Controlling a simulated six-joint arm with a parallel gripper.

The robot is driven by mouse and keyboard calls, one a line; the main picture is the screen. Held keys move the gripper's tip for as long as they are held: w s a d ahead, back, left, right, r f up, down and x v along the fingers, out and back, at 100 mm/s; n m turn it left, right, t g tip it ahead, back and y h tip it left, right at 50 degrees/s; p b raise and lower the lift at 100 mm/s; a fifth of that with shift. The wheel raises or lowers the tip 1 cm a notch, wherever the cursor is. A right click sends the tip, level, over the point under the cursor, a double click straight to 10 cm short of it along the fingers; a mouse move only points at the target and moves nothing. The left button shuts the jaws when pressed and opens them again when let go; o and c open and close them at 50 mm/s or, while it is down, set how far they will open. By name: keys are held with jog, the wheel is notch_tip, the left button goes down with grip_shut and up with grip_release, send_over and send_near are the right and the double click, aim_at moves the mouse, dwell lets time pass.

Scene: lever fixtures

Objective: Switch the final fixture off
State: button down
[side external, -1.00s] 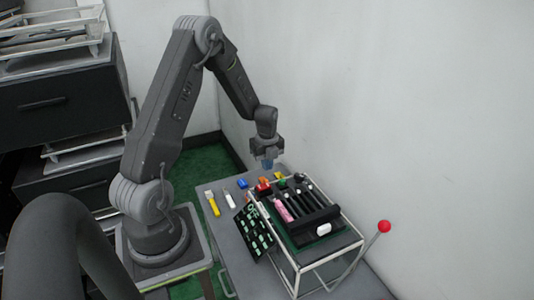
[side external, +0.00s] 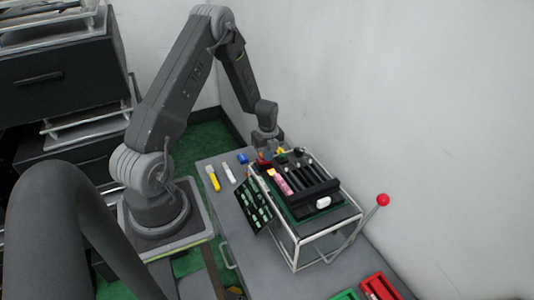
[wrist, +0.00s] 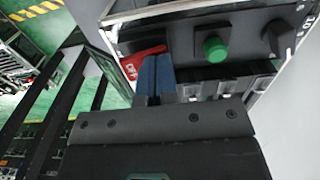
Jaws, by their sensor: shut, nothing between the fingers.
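A fixture unit (side external: 310,213) with a black sloping top stands on the grey table in a white wire frame. A row of dark levers or slots, a pink-and-orange piece (side external: 281,182) and a white block (side external: 323,202) show on it. My gripper (side external: 267,148) is low over its far end. In the wrist view, my gripper's blue fingertips (wrist: 155,76) are together, with nothing between them. They are beside a red part (wrist: 142,60), contact unclear. A green round button (wrist: 215,48) and a black knob (wrist: 276,38) are to their right. Which fixture is final is unclear.
A red ball-topped lever (side external: 382,200) rises at the fixture's right. A black panel with green marks (side external: 252,205) leans at its left. Yellow (side external: 212,178), white (side external: 228,173) and blue (side external: 242,158) items lie at left. A red tray (side external: 378,287) is at front. A wall stands behind.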

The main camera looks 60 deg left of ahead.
aim_at(263, 160)
jog(key=shift+s, duration=0.2)
jog(key=shift+s+r, duration=0.25)
jog(key=shift+s, duration=0.4)
notch_tip(263, 160, up, 14)
dwell(0.5)
jog(key=shift+r, duration=0.1)
